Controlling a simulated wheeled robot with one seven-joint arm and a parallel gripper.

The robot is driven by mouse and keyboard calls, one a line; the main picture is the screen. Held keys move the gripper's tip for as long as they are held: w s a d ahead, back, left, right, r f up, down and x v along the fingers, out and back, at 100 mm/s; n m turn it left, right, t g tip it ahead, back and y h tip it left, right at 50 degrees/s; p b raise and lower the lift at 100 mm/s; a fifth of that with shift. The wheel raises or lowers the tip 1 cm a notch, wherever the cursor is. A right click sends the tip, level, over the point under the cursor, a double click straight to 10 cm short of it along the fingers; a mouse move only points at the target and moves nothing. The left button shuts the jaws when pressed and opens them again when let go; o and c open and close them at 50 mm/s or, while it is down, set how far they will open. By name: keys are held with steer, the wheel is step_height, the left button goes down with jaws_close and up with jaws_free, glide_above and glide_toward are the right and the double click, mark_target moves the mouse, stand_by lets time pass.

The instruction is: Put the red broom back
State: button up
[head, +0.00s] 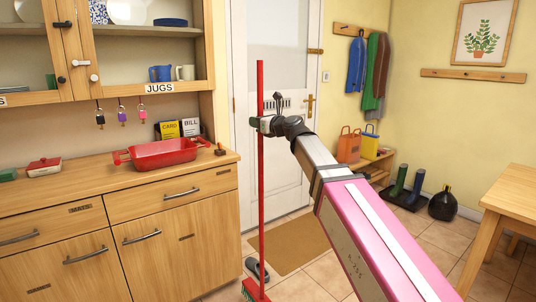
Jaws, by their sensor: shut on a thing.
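The red broom (261,190) stands nearly upright in the head view, in front of the white door and just right of the wooden dresser. Its long red handle runs from above my gripper down to the floor area. My gripper (262,124) is shut around the upper part of the handle. My pink and grey arm reaches up to it from the lower right. I cannot tell whether the broom head touches the floor.
The dresser (180,195) with a red dish (163,153) on it stands close on the left.

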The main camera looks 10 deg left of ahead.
steer(key=w+d+f, duration=0.1)
steer(key=w+f, duration=0.8)
steer(key=shift+w+d+f, duration=0.15)
steer(key=shift+d+f, duration=0.15)
steer(key=o, duration=0.9)
steer(key=shift+f, duration=0.1)
steer(key=shift+o, duration=0.2)
